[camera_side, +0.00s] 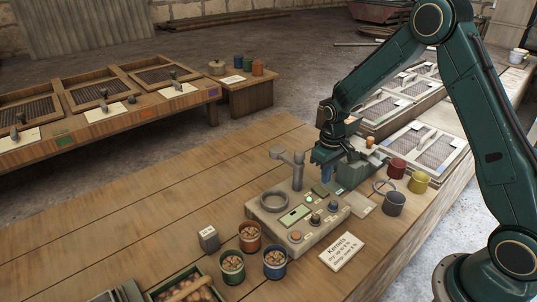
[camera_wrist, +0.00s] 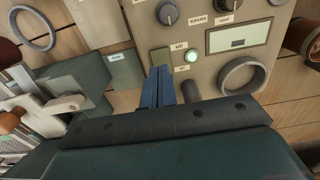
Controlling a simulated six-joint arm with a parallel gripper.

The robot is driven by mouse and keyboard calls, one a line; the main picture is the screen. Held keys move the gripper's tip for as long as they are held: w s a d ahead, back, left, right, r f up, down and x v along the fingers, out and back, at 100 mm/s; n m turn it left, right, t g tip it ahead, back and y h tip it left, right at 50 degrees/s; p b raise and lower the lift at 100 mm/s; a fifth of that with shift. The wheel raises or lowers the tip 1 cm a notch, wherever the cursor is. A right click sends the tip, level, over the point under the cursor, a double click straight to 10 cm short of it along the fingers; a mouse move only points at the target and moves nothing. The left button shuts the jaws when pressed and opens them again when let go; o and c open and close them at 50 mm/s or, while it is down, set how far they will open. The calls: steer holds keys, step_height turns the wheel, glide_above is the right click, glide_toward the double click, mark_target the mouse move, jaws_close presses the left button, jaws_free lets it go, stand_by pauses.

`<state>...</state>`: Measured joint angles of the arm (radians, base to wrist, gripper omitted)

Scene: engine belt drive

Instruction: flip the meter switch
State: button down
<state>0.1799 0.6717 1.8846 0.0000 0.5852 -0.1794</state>
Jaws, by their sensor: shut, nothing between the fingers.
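The beige meter box (camera_side: 326,226) stands on the wooden bench, with knobs, a small display and a grey ring on its top. I cannot tell for sure which part is the switch. My gripper (camera_side: 326,176) is over the meter's back edge. Its blue fingers (camera_wrist: 164,76) are shut and empty, just by the green square; contact cannot be told. My gripper body hides the lower part of the wrist view.
A grey post (camera_side: 298,172) with an arm rises from the meter's back left. Several cups of kernels, such as the blue one (camera_side: 275,264), stand in front. A "Kernels" card (camera_side: 342,252) lies at front right. Red (camera_side: 396,168) and yellow (camera_side: 418,182) mugs stand right. The bench's left is clear.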

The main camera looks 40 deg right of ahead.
step_height(320, 180, up, 3)
steer(key=shift+f, duration=0.1)
stand_by(0.4)
step_height(320, 180, up, 17)
steer(key=t, duration=0.3)
glide_above(324, 194)
steer(key=s+a, duration=0.4)
steer(key=s, duration=0.5)
steer(key=s+a+r+t, duration=0.1)
steer(key=s+a+r, duration=0.1)
steer(key=s, duration=0.6)
steer(key=s+a+r+t, duration=0.1)
steer(key=s+r, duration=0.3)
steer(key=s, duration=0.5)
steer(key=shift+a+t, duration=0.3)
steer(key=shift+a, duration=0.05)
